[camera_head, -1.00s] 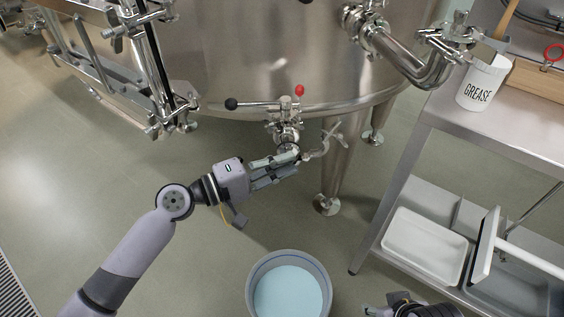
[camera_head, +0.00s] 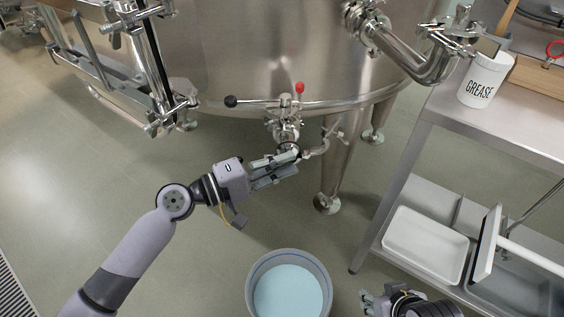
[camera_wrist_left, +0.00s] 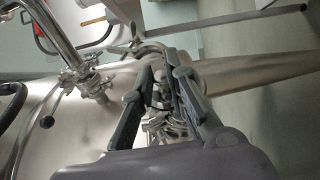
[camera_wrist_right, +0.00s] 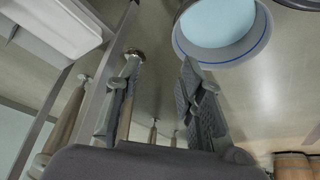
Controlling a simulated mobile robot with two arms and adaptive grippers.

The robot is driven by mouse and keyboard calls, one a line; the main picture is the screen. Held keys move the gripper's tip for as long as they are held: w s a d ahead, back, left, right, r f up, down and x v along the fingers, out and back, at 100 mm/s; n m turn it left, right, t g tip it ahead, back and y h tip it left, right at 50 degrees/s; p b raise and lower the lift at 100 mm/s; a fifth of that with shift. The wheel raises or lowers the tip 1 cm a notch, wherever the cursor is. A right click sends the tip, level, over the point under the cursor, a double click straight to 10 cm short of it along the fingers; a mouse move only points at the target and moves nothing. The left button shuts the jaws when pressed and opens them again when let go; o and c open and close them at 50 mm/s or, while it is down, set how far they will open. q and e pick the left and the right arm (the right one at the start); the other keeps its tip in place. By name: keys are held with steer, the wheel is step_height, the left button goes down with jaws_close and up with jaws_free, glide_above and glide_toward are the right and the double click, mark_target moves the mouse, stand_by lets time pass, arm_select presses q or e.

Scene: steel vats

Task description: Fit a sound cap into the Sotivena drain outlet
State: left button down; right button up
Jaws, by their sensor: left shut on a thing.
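The drain outlet (camera_head: 286,132) hangs under the steel vat, below a valve with a red-tipped and a black-tipped handle. My left gripper (camera_head: 294,157) is at its lower end, with its fingers shut on a small metal part that looks like the cap. The fingers hide most of this part, so I cannot tell how it is seated. In the left wrist view the fingers (camera_wrist_left: 160,100) close around shiny metal at the outlet. An open clamp (camera_head: 326,143) hangs just right of the outlet. My right gripper (camera_head: 370,302) is low in the head view, open and empty.
A bucket of pale blue liquid (camera_head: 262,268) stands on the floor below the outlet. A vat leg (camera_head: 335,170) is close on the right. A steel bench (camera_head: 500,130) holds a GREASE cup (camera_head: 484,82); a white tray (camera_head: 425,245) lies on its lower shelf.

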steer(key=shift+w+a, duration=0.2)
steer(key=shift+w, duration=0.1)
steer(key=shift+w+a+r+t, duration=0.15)
steer(key=shift+w+t, duration=0.1)
steer(key=shift+t, duration=0.15)
steer(key=shift+w, duration=0.1)
steer(key=shift+w+a+r+t+b, duration=0.15)
steer(key=shift+w+r+t+b, duration=0.15)
steer(key=shift+w, duration=0.3)
steer(key=shift+w, duration=0.1)
steer(key=shift+w+a+r+t+y, duration=0.1)
steer(key=shift+w+a+t+y, duration=0.05)
steer(key=shift+w+t+y, duration=0.15)
steer(key=shift+w+r, duration=0.1)
steer(key=shift+w, duration=0.1)
steer(key=shift+w+a, duration=0.1)
